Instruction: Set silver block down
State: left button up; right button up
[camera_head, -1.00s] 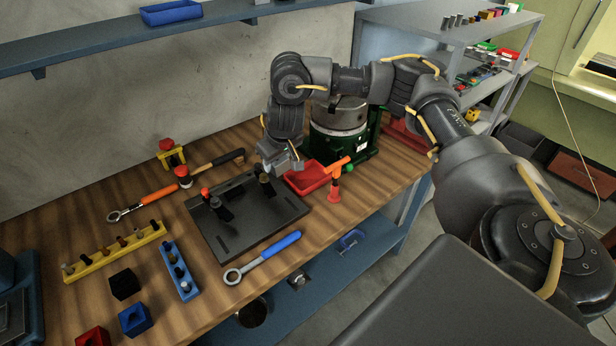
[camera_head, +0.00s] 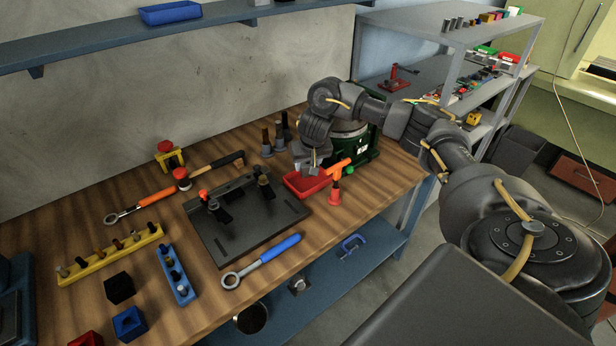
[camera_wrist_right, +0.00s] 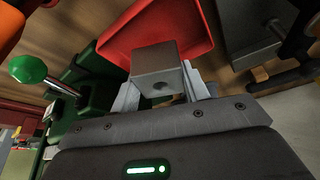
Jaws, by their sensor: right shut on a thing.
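The silver block (camera_wrist_right: 157,62) is a grey metal block with a small hole, held between the two fingers of my right gripper (camera_wrist_right: 163,95) in the right wrist view. In the head view my right gripper (camera_head: 314,168) is over the red tray (camera_head: 300,186), near the black fixture plate. In the wrist view the red tray (camera_wrist_right: 190,22) lies just beyond the block, with bare tray floor showing. The block is too small to make out clearly in the head view. I cannot tell whether it touches the tray. My left gripper is not in view.
The black fixture plate (camera_head: 245,232) lies left of the tray. The orange-handled tool (camera_head: 338,168), red-based peg (camera_head: 334,195) and green machine (camera_head: 364,158) crowd its right side. Dark posts (camera_head: 266,145) stand behind. A blue-handled wrench (camera_head: 262,262) lies in front.

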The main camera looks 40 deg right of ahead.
notch_tip(320, 180, down, 3)
jog(key=shift+s+a+f+b, duration=0.1)
jog(key=shift+b, duration=0.8)
jog(key=shift+f, duration=0.45)
jog(key=shift+r, duration=0.1)
jog(key=o, duration=1.1)
jog(key=shift+f, duration=0.2)
jog(key=shift+r, duration=0.1)
